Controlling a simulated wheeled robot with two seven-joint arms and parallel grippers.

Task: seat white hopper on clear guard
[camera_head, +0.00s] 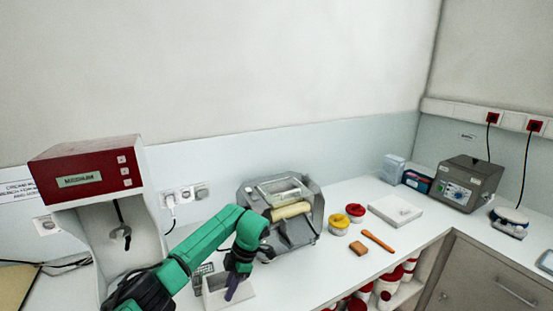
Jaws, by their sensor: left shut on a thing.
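My left gripper (235,286) reaches down from the green arm in the lower middle. The fingertips partly cover the hopper. I cannot tell whether the hopper touches the counter. The clear guard (283,188) is a framed see-through piece on top of the grey mill (253,196), behind and to the right of the gripper. A cream roller (291,211) shows below the guard. My right gripper is not in view.
A red-topped mixer (88,165) stands at left. A grey instrument (467,183) stands far right. The counter's front edge runs near the block.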

